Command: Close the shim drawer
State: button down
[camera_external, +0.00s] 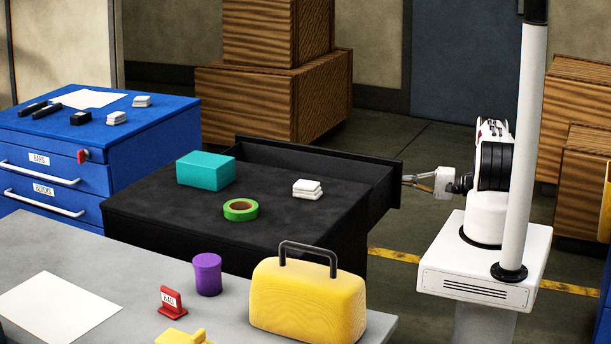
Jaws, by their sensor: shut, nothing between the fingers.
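The shim drawer (318,157) appears to be the long black drawer pulled out from the far side of the black cabinet (160,212); no label shows on it. Its inside is visible as a dark, empty-looking space, though its floor is partly hidden. My gripper (404,181) is at the right end of the drawer front, with its fingertips close to or touching the outer face. The fingers are shut with nothing between them. The exact contact point is too small to tell.
On the cabinet top are a teal box (206,171), a green tape roll (240,209) and white stacked pieces (307,189). A blue cabinet (150,135) stands left. A grey table (130,268) in front holds a yellow case (308,300) and purple cylinder (207,274). Wooden crates (275,95) stand behind.

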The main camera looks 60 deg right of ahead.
jog(key=shift+a, duration=0.5)
jog(key=shift+a, duration=0.2)
dwell(0.3)
jog(key=a, duration=2.9)
jog(key=shift+a, duration=0.35)
jog(key=shift+a, duration=0.15)
send_near(370, 218)
notch_tip(370, 218, up, 3)
jog(key=a, duration=0.1)
jog(key=shift+s+a+r, duration=0.1)
jog(key=shift+s, duration=1)
